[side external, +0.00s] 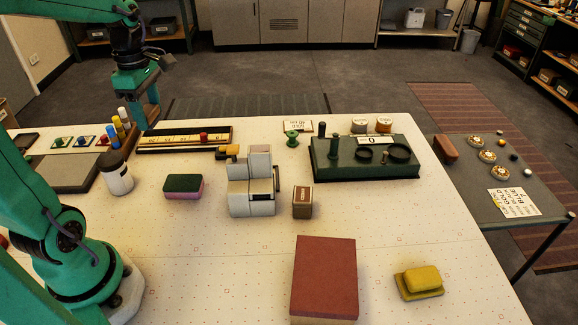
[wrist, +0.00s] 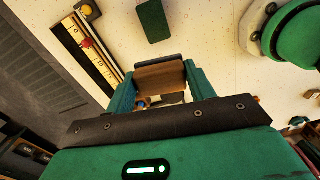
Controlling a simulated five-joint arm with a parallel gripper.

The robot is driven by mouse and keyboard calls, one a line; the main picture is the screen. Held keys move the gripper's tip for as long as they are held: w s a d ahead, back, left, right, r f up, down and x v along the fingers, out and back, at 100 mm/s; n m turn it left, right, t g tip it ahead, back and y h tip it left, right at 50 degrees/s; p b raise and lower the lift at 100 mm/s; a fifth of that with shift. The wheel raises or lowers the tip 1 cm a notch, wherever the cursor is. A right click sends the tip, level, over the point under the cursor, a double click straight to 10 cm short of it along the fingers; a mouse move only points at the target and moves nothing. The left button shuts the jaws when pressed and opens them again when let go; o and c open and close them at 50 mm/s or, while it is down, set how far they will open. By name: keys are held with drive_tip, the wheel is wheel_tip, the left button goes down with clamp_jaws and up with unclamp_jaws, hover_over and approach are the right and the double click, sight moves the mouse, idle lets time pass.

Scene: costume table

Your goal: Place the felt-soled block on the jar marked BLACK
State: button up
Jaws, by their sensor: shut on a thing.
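My gripper (side external: 146,108) is at the back left of the table, raised above it. In the wrist view my gripper (wrist: 161,88) has its green fingers shut on a brown block (wrist: 160,78) with a dark strip along one edge, probably the felt-soled block. The block is not clear in the side view. A white jar (side external: 119,182) with a black lid stands upright at the left of the table, nearer the camera than my gripper. Its marking is too small to read. In the wrist view the block and fingers hide most of what lies behind them.
Coloured upright pegs (side external: 122,125) stand close to my gripper, just behind the jar. A green-topped sponge (side external: 183,184) and a grey stepped stand (side external: 240,200) are right of the jar.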

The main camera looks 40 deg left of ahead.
drive_tip(key=shift+n, duration=0.9)
drive_tip(key=shift+s+a, duration=0.25)
drive_tip(key=shift+s, duration=0.45)
drive_tip(key=shift+s+a, duration=0.25)
drive_tip(key=shift+s, duration=0.45)
drive_tip(key=shift+s+a, duration=0.25)
drive_tip(key=shift+s, duration=0.45)
drive_tip(key=shift+a+f, duration=0.1)
hover_over(110, 158)
wheel_tip(110, 158, down, 7)
drive_tip(key=shift+r, duration=0.1)
drive_tip(key=shift+f, duration=2.05)
drive_tip(key=shift+f, duration=0.2)
drive_tip(key=o, duration=1)
drive_tip(key=shift+c, duration=0.2)
drive_tip(key=shift+r, duration=0.1)
wheel_tip(110, 158, up, 12)
